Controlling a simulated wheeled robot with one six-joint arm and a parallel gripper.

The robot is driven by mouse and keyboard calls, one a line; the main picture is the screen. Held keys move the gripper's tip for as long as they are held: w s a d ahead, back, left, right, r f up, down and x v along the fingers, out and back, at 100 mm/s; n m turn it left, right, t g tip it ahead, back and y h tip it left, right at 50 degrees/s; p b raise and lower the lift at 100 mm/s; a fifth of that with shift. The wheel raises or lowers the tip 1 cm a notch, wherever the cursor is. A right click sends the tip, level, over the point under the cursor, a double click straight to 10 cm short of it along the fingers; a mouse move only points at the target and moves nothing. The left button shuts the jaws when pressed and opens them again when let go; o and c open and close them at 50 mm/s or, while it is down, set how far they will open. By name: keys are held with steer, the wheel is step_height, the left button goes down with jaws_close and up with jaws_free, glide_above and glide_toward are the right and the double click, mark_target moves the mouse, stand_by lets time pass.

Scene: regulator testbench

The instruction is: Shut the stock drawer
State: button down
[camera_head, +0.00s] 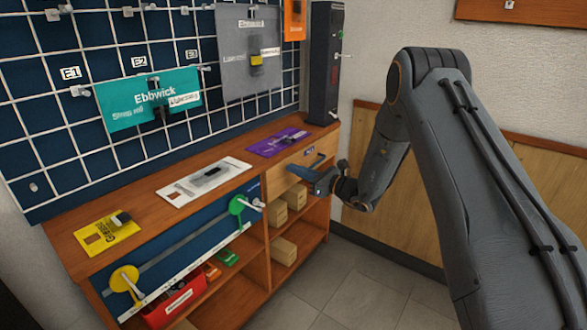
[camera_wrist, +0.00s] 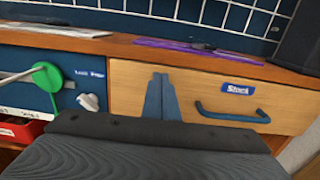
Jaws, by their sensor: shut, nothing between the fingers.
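The stock drawer (camera_wrist: 205,85) has a light wooden front with a blue "Stock" label and a blue bar handle (camera_wrist: 232,116). In the head view its front (camera_head: 280,177) is under the right end of the counter and looks flush or nearly so; a small gap cannot be ruled out. My gripper (camera_wrist: 160,80) is shut and empty, its blue-grey fingers pointing at the drawer front left of the handle. In the head view my gripper (camera_head: 302,172) is at the drawer front. Whether the fingertips touch the wood is not clear.
The wooden counter (camera_head: 150,217) carries a yellow card (camera_head: 107,234), a white card (camera_head: 203,182) and a purple card (camera_head: 278,142). Open shelves below hold cardboard boxes (camera_head: 284,250) and a red bin (camera_head: 173,303). A green disc (camera_head: 237,205) projects left of the drawer. The tiled floor (camera_head: 350,295) is clear.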

steer(key=v, duration=1.2)
steer(key=s+a+r+n+g, duration=0.3)
steer(key=s+a+n+g, duration=0.1)
steer(key=s, duration=0.3)
steer(key=s+a+r+n+g+h, duration=0.1)
steer(key=s+a+r+n+g, duration=0.1)
steer(key=s+a+n+g, duration=0.3)
steer(key=s+a+r+n+g, duration=0.2)
steer(key=s+a+r+n, duration=0.1)
steer(key=s, duration=0.5)
steer(key=s+d+r+n+g+h, duration=0.1)
steer(key=s+d+n+g+h, duration=0.15)
steer(key=s+n+h, duration=0.8)
steer(key=s+d+r+n+t+h, duration=0.25)
steer(key=s+d+n, duration=0.25)
steer(key=s+d, duration=0.5)
steer(key=s+d+r+m+p, duration=0.1)
steer(key=d+r+p, duration=0.5)
steer(key=p, duration=0.8)
steer(key=shift+s+d+r+m, duration=0.2)
steer(key=shift+d+m, duration=0.35)
